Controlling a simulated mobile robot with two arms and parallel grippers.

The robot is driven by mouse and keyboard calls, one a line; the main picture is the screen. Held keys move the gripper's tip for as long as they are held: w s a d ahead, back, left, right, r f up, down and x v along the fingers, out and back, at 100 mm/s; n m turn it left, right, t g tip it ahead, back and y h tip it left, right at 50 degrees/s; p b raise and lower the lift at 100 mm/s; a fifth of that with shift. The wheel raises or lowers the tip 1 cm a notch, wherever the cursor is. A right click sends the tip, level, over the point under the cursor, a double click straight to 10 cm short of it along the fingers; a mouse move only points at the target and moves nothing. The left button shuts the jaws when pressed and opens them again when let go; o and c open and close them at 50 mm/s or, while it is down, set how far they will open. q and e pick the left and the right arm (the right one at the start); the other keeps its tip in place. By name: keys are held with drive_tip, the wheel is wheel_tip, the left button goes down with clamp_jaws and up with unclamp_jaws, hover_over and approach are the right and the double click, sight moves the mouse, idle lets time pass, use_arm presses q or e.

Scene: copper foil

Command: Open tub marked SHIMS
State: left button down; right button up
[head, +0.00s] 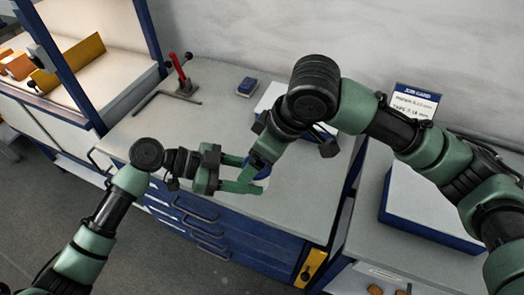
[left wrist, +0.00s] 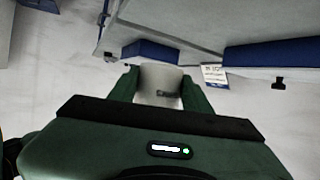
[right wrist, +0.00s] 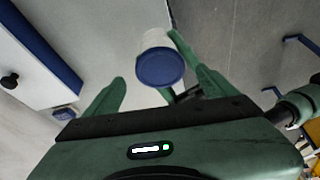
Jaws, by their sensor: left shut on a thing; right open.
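A white tub with a blue lid is held over the front of the workbench. Its lid shows in the head view (head: 257,167) and in the right wrist view (right wrist: 160,68), where the white tub body (right wrist: 155,39) is behind it. My left gripper (head: 255,174) is shut on the tub; the left wrist view shows the tub's pale side (left wrist: 158,80) between the fingers. A small dark mark on it is unreadable. My right gripper (right wrist: 160,78) is open, with the lid ahead between its fingers; I cannot tell whether they touch it. My right arm partly hides this in the head view.
The grey workbench (head: 215,110) carries a red-handled tool (head: 179,70) and a small blue box (head: 248,87). Blue drawers (head: 225,232) are below. A job card (head: 412,101) stands at the back right, near a blue-edged pale panel (head: 420,205). A shelf (head: 95,80) is at left.

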drive_tip(key=shift+c, duration=0.3)
drive_tip(key=c, duration=1.6)
drive_tip(key=shift+r, duration=0.25)
drive_tip(key=shift+r, duration=0.9)
